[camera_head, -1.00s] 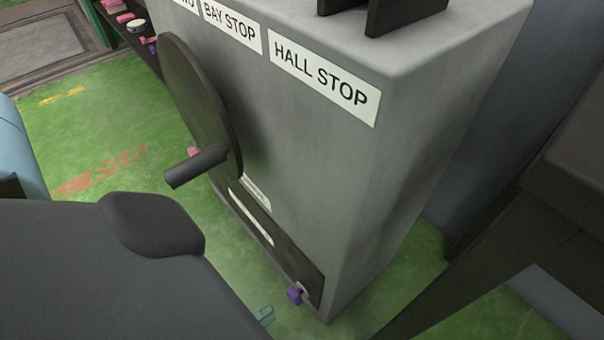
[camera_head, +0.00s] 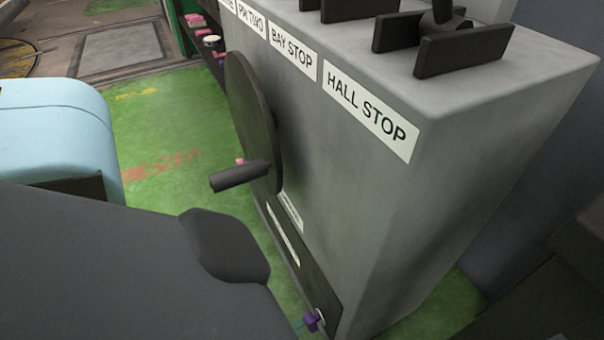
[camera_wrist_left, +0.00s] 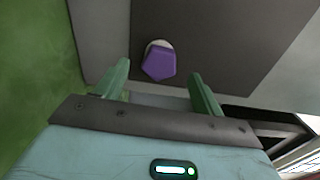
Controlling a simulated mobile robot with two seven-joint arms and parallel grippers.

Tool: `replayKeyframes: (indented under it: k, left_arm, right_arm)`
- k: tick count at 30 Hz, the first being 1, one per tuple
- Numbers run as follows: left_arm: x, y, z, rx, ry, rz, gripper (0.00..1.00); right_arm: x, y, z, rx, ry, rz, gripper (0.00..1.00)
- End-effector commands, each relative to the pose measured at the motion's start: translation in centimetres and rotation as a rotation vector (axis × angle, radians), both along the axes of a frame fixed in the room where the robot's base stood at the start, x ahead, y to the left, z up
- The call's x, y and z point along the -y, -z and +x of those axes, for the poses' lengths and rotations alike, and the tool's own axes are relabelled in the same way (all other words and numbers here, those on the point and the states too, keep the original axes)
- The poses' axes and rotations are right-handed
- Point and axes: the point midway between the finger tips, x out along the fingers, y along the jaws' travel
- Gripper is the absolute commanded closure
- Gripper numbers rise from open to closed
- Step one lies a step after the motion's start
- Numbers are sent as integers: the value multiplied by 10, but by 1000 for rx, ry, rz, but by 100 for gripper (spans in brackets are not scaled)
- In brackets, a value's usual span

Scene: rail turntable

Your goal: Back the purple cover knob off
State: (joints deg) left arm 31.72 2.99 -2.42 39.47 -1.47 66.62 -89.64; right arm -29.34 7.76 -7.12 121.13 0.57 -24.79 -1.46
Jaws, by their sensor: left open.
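The purple cover knob (camera_head: 312,321) sits low on the dark cover plate (camera_head: 300,268) on the side of the grey cabinet. In the left wrist view the purple knob (camera_wrist_left: 159,63) shows faceted, with a pale round collar behind it on the dark plate. My left gripper (camera_wrist_left: 159,70) is open, with one green finger on each side of the knob and a visible gap to each. Whether the fingertips reach the knob in depth is hard to tell. In the head view my dark left arm hides most of that gripper. My right gripper is not in view.
The grey cabinet (camera_head: 400,215) has labels along its top edge and dark lever blocks on top. A dark disc with a crank handle (camera_head: 240,176) sticks out above the cover plate. Green floor (camera_head: 165,150) is open at the left.

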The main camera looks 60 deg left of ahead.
Motion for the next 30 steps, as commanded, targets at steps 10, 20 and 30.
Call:
replayKeyframes:
  k: [10, 20, 30]
  left_arm:
    - [2, 0, 25, -1, 0, 0, 31]
    - [2, 0, 26, -1, 0, 0, 46]
    - [2, 0, 25, 0, 0, -3, 76]
  right_arm:
    - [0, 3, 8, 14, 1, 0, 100]
    - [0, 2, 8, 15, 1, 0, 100]
    - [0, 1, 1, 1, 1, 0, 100]
